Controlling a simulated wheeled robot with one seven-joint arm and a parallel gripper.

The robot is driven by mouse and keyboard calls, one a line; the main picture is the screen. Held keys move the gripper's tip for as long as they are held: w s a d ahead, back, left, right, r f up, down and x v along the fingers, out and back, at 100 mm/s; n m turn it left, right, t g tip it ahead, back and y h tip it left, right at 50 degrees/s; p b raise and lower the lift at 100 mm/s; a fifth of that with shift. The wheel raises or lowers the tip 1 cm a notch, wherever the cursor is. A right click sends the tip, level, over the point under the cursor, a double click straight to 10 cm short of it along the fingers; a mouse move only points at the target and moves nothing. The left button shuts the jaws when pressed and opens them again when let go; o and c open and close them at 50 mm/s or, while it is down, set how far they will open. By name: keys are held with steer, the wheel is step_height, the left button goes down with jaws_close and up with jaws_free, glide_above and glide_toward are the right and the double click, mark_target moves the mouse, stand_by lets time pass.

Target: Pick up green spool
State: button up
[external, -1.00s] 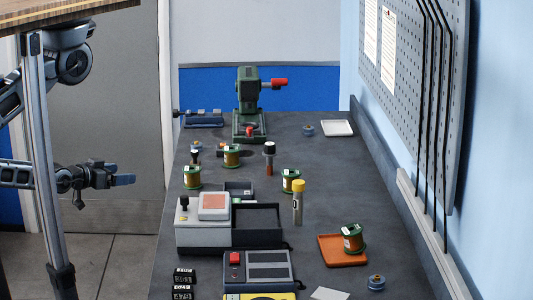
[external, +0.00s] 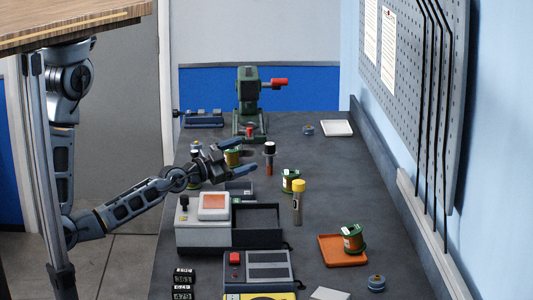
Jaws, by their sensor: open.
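Several green spools with pale labels stand on the dark bench. One spool (external: 233,158) is at the back left, partly covered by my gripper. Another spool (external: 291,180) stands clear at mid-bench, behind the yellow-capped tube. A third spool (external: 353,239) sits on an orange tray (external: 330,252) at the front right. A further one at the left is mostly hidden behind my wrist. My gripper (external: 237,159) is open over the back left of the bench, its fingers pointing right. Its fingers overlap the back-left spool in the picture; I cannot tell whether they touch or surround it.
A grey device (external: 203,236) with a black open box (external: 257,224) lies in front of my arm. A green press (external: 248,105) stands behind. The right rear bench is mostly clear.

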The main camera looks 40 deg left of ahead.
steer(key=w+d+r+m+g+h+b, duration=0.2)
steer(key=w+d+r+m+h, duration=0.4)
steer(key=w+d+r+m, duration=0.45)
steer(key=s+d+r+m+g+h+b, duration=0.1)
steer(key=d+m+g+h, duration=0.3)
steer(key=d+m, duration=0.75)
steer(key=s+d+f+m+g+h+b, duration=0.1)
steer(key=s+d+f+m+g, duration=0.25)
steer(key=d+m, duration=0.25)
steer(key=s+d+f+m+g, duration=0.3)
steer(key=s+d+m, duration=0.2)
steer(key=d, duration=0.1)
steer(key=m+g+y+b, duration=0.1)
steer(key=m+g+y, duration=0.2)
steer(key=m, duration=0.7)
glide_toward(362, 243)
steer(key=shift+s+d+r, duration=0.1)
steer(key=shift+d+r, duration=0.15)
steer(key=shift+d, duration=0.35)
steer(key=shift+f, duration=0.25)
steer(key=shift+d+f, duration=0.15)
steer(key=shift+d, duration=0.15)
steer(key=shift+w+x, duration=0.15)
steer(key=shift+x, duration=1.55)
steer(key=shift+w+x, duration=0.15)
steer(key=shift+x, duration=1.6)
steer(key=shift+a+f+t, duration=0.15)
steer(key=shift+t, duration=0.1)
